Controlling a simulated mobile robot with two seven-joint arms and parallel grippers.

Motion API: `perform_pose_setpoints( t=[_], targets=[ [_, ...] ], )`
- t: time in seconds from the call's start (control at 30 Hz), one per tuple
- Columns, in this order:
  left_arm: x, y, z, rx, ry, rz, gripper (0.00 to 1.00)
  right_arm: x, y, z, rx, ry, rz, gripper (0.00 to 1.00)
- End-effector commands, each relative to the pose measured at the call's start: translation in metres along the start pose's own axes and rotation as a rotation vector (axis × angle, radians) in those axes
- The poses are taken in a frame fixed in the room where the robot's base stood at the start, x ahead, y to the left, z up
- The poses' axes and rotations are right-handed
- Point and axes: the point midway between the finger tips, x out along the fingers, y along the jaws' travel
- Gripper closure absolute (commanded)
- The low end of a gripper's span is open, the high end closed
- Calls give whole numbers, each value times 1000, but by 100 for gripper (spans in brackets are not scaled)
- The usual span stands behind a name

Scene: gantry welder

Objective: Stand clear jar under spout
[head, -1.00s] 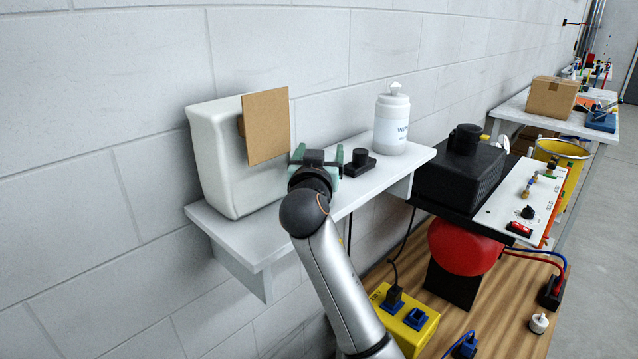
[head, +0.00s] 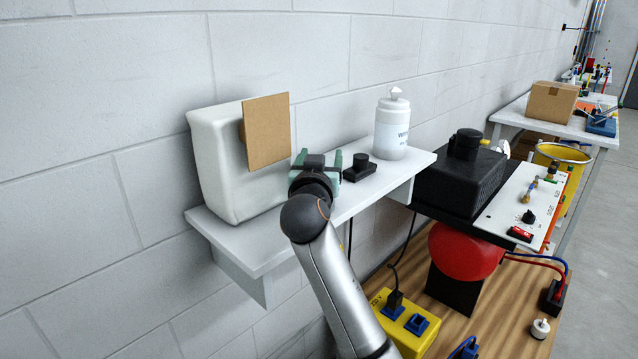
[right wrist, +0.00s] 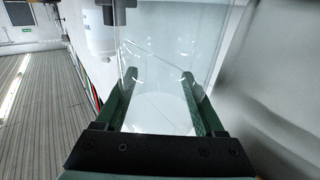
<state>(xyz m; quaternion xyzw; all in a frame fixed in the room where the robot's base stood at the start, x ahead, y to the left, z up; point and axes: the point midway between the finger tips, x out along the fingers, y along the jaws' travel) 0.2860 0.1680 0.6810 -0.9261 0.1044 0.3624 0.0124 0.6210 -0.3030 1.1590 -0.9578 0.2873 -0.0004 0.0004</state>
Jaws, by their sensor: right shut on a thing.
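The clear jar (right wrist: 160,65) is see-through and stands between the two green fingers of my right gripper (right wrist: 160,88) in the right wrist view. The gripper is shut on it. In the head view my right gripper (head: 318,168) is above the white shelf, to the right of the white tank (head: 210,175); the jar can hardly be made out there. A brown square board (head: 267,132) hangs in front of the tank's right part and hides most of a brown fitting behind it. I cannot make out a spout. My left gripper is not in view.
A white shelf (head: 235,247) carries the tank, a small black knobbed block (head: 359,168) and a white bottle (head: 391,135). To the right are a black machine (head: 458,180), a red round part (head: 462,252) and a yellow socket box (head: 405,325). The block wall is close behind.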

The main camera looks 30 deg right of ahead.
Motion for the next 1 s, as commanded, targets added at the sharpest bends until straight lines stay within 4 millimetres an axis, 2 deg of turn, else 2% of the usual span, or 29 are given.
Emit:
perform_pose_setpoints(
  t=[0.17,0.37,1.0],
  targets=[
    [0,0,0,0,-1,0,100,0,0,-2,0,0,1,100],
    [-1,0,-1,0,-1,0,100,0,0,-22,4,2,1,100],
    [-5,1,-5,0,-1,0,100,0,0,-145,4,4,-1,100]
  ],
)
